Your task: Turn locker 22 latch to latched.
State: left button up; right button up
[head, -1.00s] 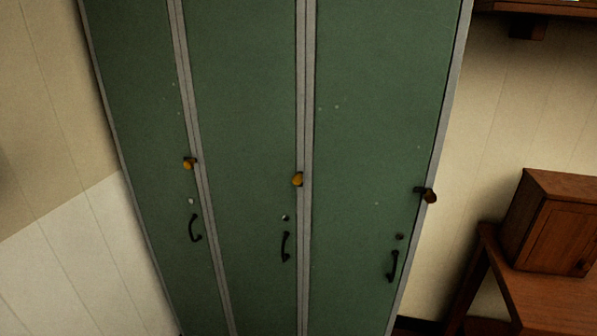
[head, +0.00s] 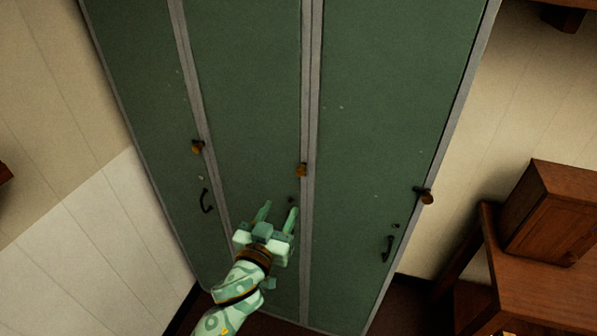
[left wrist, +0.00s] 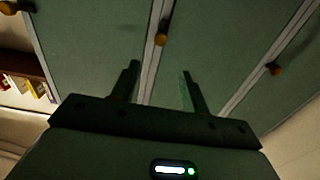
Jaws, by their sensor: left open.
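Three green locker doors each carry a small latch with a rounded knob. In the head view, these are the left latch (head: 198,146), the middle latch (head: 301,170) and the right latch (head: 425,196). No locker number is readable, so I cannot tell which is locker 22. My left gripper (head: 279,208) is open and empty in front of the middle door, below and slightly left of the middle latch, apart from it. In the left wrist view, one knob (left wrist: 162,38) shows just beyond the open fingers (left wrist: 160,69). My right gripper is not in view.
The left door handle (head: 206,201) and right door handle (head: 387,248) stick out below their latches; my left gripper hides the middle one. A wooden cabinet (head: 550,212) stands on a wooden desk (head: 545,290) at right. The upper door faces are clear.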

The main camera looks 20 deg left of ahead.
aim_at(300, 173)
pick_arm(q)
jog(key=w, duration=1.3)
jog(key=shift+w+d+f+b, duration=0.1)
jog(key=shift+d+b, duration=0.15)
jog(key=shift+b, duration=0.05)
jog(key=c, duration=1)
